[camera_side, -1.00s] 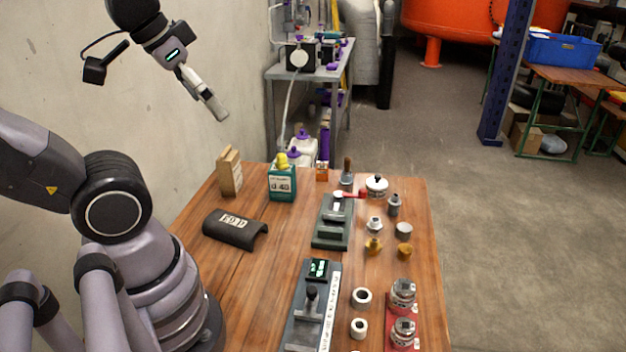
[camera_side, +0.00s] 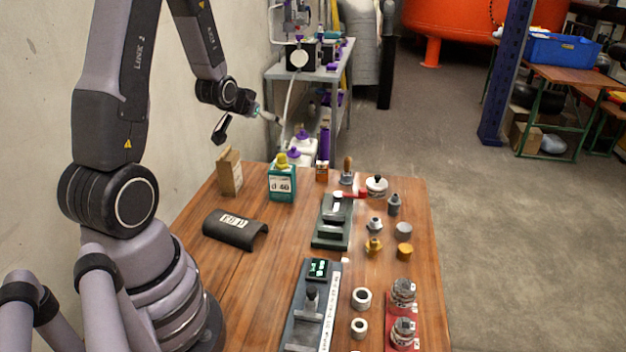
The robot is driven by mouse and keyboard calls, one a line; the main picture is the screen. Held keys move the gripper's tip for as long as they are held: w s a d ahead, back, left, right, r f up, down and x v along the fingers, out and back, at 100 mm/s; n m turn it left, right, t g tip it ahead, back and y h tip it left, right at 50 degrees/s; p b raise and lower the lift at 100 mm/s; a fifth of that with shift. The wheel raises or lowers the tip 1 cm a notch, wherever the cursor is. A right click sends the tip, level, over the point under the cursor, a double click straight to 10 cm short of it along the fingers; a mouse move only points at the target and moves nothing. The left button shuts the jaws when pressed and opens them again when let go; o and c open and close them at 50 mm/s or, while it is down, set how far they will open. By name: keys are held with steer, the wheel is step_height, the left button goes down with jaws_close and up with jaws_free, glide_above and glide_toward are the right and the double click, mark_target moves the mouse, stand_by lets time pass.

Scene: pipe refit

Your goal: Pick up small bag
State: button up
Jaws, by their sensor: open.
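A small tan bag (camera_side: 230,172), upright with a folded-looking top, stands at the far left of the wooden table near the wall. My gripper (camera_side: 278,121) is beyond and above the table's back edge, up and to the right of the bag, and apart from it. It is small and seen side-on; it is open, and nothing shows in it.
A dark curved shell (camera_side: 235,230) lies in front. Fixtures, fittings and rings fill the table's right half. A metal shelf (camera_side: 310,73) stands behind.

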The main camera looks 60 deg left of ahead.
steer(key=s+a+f+n+y, duration=0.2)
steer(key=s+a+f, duration=0.1)
steer(key=a+f, duration=0.35)
steer(key=n+y, duration=0.2)
glide_toward(228, 158)
steer(key=x, duration=0.4)
steer(key=shift+a+f, duration=0.2)
steer(key=shift+f, duration=0.3)
steer(key=shift+s+a+f+y, duration=0.1)
steer(key=shift+a+f+y, duration=0.1)
steer(key=shift+y, duration=0.1)
steer(key=x, duration=0.7)
steer(key=c, duration=1)
steer(key=shift+r, duration=0.15)
steer(key=shift+c, duration=0.9)
